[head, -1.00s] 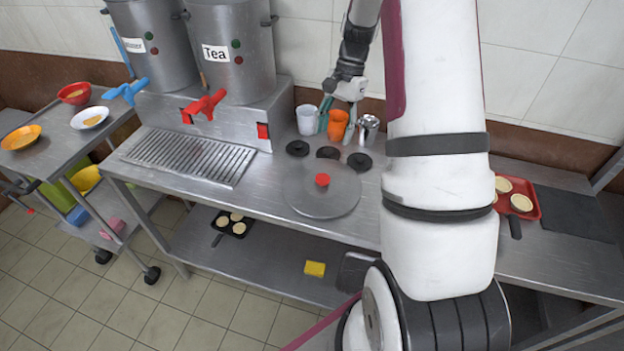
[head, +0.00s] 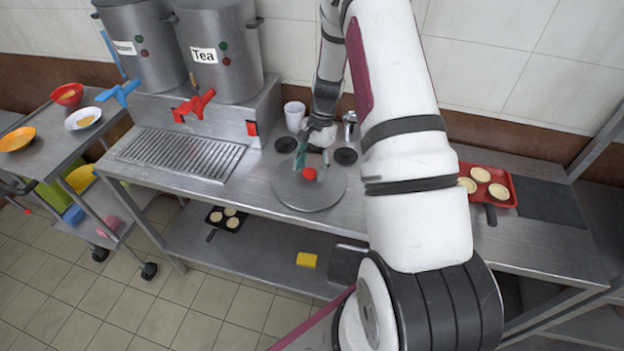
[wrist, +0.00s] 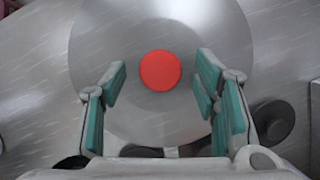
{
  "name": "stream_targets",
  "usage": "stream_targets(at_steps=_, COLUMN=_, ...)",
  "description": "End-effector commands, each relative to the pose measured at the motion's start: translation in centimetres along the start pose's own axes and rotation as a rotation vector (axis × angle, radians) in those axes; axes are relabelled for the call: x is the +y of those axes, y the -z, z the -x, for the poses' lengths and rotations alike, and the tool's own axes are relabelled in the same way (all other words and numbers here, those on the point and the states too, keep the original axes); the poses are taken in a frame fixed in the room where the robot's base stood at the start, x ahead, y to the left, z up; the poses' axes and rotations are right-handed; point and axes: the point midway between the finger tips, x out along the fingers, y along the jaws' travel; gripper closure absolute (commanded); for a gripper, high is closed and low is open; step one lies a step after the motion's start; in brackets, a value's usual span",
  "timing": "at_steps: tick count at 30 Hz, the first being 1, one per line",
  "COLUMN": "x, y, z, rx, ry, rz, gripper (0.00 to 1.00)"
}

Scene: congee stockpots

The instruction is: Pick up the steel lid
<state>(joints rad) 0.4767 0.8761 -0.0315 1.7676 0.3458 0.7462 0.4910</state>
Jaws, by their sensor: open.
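The steel lid (head: 309,195) is a round, flat disc with a red knob (head: 309,174) at its centre. It lies on the steel counter in the head view. My gripper (head: 306,158) is above the lid, close to the knob. In the wrist view the red knob (wrist: 160,70) shows ahead of the open, empty fingers (wrist: 160,88), roughly midway between their teal pads. The lid (wrist: 160,120) fills the middle of the wrist view, and neither finger visibly holds the knob.
Small black discs (head: 285,144) lie behind the lid. A white cup (head: 294,116) and a steel cup (head: 349,124) stand at the back near my arm. The Tea pot (head: 222,50) is to the left, a red tray (head: 508,178) to the right.

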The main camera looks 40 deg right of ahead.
Motion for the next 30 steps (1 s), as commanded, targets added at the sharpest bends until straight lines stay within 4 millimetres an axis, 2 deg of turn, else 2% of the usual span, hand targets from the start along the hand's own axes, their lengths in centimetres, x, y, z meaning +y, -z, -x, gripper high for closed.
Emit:
stream_targets(at_steps=9, x=-0.06, y=0.00, z=-0.67, rx=0.000, ry=0.000, rz=0.000, gripper=0.45)
stream_targets(at_steps=11, x=-0.06, y=0.00, z=-0.67, rx=0.000, ry=0.000, rz=0.000, gripper=0.56)
stream_targets(at_steps=15, x=-0.05, y=-0.01, z=-0.66, rx=0.000, ry=0.000, rz=0.000, gripper=0.88)
stream_targets(at_steps=17, x=-0.05, y=-0.01, z=-0.66, rx=0.000, ry=0.000, rz=0.000, gripper=1.00)
stream_targets(at_steps=30, x=-0.11, y=-0.13, z=-0.15, rx=0.000, ry=0.001, rz=0.000, gripper=1.00)
